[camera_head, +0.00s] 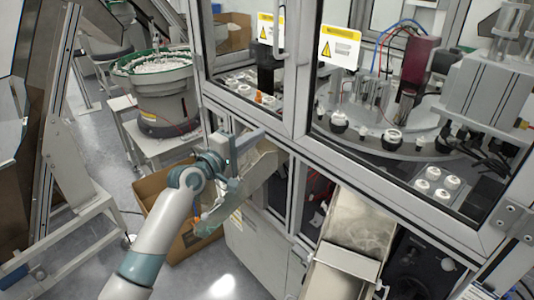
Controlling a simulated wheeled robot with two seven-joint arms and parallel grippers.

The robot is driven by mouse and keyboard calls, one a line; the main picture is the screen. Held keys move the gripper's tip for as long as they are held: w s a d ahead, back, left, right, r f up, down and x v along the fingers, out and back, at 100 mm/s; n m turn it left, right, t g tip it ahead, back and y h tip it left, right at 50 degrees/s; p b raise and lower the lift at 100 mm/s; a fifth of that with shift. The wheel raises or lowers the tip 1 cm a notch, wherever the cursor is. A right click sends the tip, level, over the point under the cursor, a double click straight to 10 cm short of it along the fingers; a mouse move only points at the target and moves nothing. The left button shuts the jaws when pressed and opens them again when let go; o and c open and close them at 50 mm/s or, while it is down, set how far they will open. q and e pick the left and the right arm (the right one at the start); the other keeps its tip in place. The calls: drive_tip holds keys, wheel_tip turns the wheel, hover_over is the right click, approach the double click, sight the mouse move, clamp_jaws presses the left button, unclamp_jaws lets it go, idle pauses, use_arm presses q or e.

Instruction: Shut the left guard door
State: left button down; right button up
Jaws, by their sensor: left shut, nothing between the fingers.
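The left guard door (243,101) is a framed clear panel at the upper middle of the cell, with a yellow warning label (265,27) and a pale upright handle (281,30). It looks in line with the cell's frame; I cannot tell whether a small gap is left. My left gripper (252,137) is shut and empty, below the door's lower frame and in front of the cabinet. It appears apart from the door and its handle. My right gripper is out of view.
The right guard door (340,47) covers a round table with white caps (392,137). A bowl feeder (158,85) stands at left. A cardboard box (165,183) lies beneath my left arm. A metal chute (355,230) juts out at lower middle. Floor shows at lower left.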

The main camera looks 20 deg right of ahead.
use_arm(q)
drive_tip(key=s+d+b, duration=0.1)
drive_tip(key=s, duration=0.7)
drive_tip(key=shift+d+b, duration=0.3)
drive_tip(key=shift+b, duration=0.1)
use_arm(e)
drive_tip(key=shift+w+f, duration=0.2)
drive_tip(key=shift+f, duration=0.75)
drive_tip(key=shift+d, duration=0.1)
